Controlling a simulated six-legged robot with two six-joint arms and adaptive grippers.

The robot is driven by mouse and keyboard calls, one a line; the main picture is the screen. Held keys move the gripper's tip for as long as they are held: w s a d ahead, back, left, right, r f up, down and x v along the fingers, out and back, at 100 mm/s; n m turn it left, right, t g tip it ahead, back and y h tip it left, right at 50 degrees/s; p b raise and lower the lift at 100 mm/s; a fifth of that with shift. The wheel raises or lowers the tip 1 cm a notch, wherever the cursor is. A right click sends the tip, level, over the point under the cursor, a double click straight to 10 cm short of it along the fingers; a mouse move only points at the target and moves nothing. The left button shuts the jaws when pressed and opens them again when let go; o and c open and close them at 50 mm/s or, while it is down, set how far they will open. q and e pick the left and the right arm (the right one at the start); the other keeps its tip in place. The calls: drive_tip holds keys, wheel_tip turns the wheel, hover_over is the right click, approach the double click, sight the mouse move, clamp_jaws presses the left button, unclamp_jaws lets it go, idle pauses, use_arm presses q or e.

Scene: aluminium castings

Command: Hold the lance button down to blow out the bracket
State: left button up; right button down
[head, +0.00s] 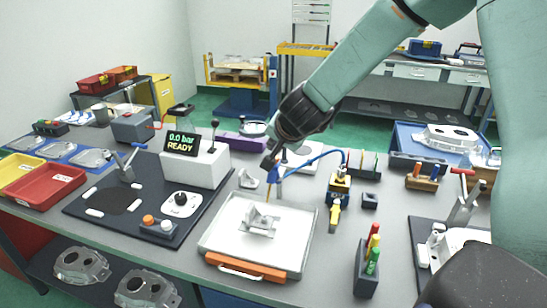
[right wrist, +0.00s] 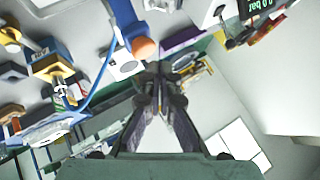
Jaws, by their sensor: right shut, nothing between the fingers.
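The bracket (head: 260,219), a pale metal casting, sits in a white tray (head: 215,235) with an orange front handle. The blue lance (head: 278,174) stands above the tray with its thin nozzle pointing down towards the bracket. A blue hose runs from it to the right. In the right wrist view, the lance (right wrist: 126,17) carries an orange button (right wrist: 144,47). My right gripper (head: 267,162) is shut and empty, close beside the lance top. Its fingertips (right wrist: 159,72) show near the button; I cannot tell whether they touch it. My left gripper is out of view.
A display (head: 182,143) reads "0.0 bar READY" on a white box behind a dark panel (head: 110,209). A yellow and blue valve unit (head: 339,190) stands right of the tray. A holder with coloured pens (head: 368,262) stands at the front right.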

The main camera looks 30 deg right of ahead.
drive_tip(key=shift+w+d+f, duration=0.1)
drive_tip(key=shift+f, duration=0.1)
drive_tip(key=shift+f, duration=0.25)
drive_tip(key=shift+f, duration=0.1)
idle(0.4)
drive_tip(key=shift+b, duration=0.35)
drive_tip(key=shift+f+b, duration=0.35)
drive_tip(key=shift+f, duration=0.2)
idle(0.3)
idle(1.8)
drive_tip(key=shift+r+p, duration=1.05)
drive_tip(key=shift+p, duration=0.15)
